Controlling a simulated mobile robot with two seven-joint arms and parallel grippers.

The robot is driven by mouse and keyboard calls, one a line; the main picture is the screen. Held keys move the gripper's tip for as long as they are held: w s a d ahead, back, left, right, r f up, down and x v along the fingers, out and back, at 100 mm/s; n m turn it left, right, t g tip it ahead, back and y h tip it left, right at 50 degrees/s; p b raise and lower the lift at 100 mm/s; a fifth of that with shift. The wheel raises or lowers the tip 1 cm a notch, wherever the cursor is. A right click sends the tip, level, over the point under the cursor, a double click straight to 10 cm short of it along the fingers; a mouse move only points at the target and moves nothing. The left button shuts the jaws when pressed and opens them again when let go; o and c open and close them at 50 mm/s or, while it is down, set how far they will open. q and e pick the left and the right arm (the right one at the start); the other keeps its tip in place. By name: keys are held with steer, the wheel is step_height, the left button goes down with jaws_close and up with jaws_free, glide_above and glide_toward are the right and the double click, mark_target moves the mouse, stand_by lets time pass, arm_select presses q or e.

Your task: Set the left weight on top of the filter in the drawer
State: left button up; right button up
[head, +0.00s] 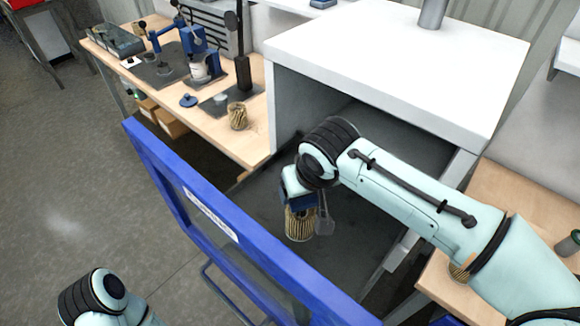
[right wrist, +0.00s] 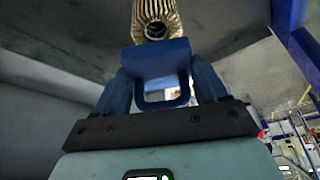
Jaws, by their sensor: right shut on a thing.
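A tan ribbed filter (head: 300,223) is directly below my right gripper (head: 298,199), inside the open blue-fronted drawer (head: 222,222). In the right wrist view the filter (right wrist: 156,14) lies beyond the blue fingers of my right gripper (right wrist: 162,62), its end with a dark round hole facing the camera. I cannot tell whether the filter touches the drawer floor. I cannot clearly pick out the left weight. Only part of my left arm shows at the lower left; its gripper is out of view.
A white-topped cabinet (head: 400,50) stands behind the drawer. The left bench (head: 262,145) holds another ribbed filter (head: 238,117), a blue disc (head: 188,100) and blue-and-black fixtures. A further filter (head: 460,272) and a grey cylinder (head: 570,244) are on the right bench (head: 525,225).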

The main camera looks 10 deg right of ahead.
steer(key=shift+w, duration=0.2)
steer(key=shift+s+f+b, duration=0.3)
steer(key=shift+f+b, duration=0.3)
steer(key=shift+f, duration=0.05)
steer(key=shift+w+f+b, duration=0.1)
steer(key=shift+f+b, duration=0.8)
steer(key=shift+f, duration=0.2)
steer(key=shift+f+b, duration=0.4)
steer(key=shift+f, duration=0.2)
stand_by(0.9)
steer(key=o, duration=1.7)
